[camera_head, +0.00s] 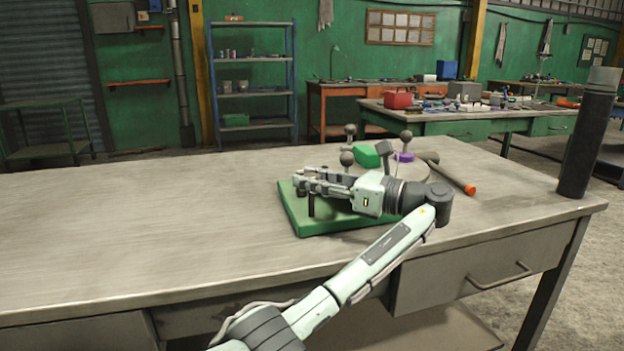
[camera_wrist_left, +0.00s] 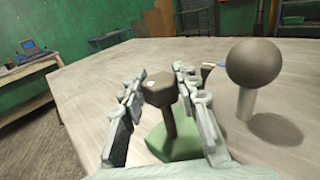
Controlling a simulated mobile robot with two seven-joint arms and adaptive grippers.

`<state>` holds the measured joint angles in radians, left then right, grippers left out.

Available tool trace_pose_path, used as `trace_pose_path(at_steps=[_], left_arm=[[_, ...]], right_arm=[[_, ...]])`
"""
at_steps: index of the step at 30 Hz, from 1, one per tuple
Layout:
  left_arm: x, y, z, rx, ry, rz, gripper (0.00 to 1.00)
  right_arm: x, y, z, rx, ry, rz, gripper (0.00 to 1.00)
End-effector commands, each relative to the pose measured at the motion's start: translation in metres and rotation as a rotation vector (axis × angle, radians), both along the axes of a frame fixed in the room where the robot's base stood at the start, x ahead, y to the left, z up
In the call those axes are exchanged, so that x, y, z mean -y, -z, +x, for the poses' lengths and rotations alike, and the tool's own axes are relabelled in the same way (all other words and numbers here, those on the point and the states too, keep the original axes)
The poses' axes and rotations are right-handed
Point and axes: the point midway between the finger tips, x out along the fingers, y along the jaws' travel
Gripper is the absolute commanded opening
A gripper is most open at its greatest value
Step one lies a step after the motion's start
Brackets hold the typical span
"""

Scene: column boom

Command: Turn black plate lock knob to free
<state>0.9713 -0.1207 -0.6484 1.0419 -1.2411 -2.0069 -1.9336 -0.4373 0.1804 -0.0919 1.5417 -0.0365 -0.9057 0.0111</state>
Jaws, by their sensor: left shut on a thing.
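A green plate (camera_head: 300,222) lies on the workbench. A dark knob with a faceted head on a post, which looks like the black plate lock knob (camera_wrist_left: 160,92), stands upright at the plate in the left wrist view. A dark post (camera_head: 311,205) shows below my fingers in the head view. My left gripper (camera_head: 297,182) reaches in over the plate, pointing left. It is shut on the knob, with one finger on each side of the head. The knob's turn position cannot be read. My right gripper is out of view.
A ball-topped post (camera_wrist_left: 254,65) stands close to my fingers; similar balls (camera_head: 350,130) (camera_head: 406,135) rise behind my gripper. A green block (camera_head: 366,156), a purple part (camera_head: 403,156) and an orange-ended bar (camera_head: 469,189) lie nearby. The workbench's left side (camera_head: 130,225) is clear.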

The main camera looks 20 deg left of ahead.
Motion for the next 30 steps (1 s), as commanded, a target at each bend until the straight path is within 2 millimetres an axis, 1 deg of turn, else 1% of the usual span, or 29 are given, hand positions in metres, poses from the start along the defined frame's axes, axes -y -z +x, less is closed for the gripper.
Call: trace_pose_path(at_steps=[15, 16, 21, 27, 30], left_arm=[[-0.0012, -0.0008, 0.0002, 0.001, -0.020, 0.001, 0.01], [-0.0012, -0.0008, 0.0002, 0.001, -0.020, 0.001, 0.33], [-0.0010, -0.0006, 0.0002, 0.001, -0.019, 0.000, 0.53], [-0.0007, -0.0003, 0.0001, 0.001, -0.019, 0.000, 0.53], [0.0010, -0.0001, 0.0000, 0.001, -0.018, -0.001, 0.53]], right_arm=[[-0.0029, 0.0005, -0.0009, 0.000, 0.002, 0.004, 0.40], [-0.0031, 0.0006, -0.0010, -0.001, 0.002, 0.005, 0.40], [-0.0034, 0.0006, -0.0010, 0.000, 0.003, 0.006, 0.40], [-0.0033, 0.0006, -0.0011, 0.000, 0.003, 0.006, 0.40], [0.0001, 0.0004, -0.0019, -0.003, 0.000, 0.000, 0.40]])
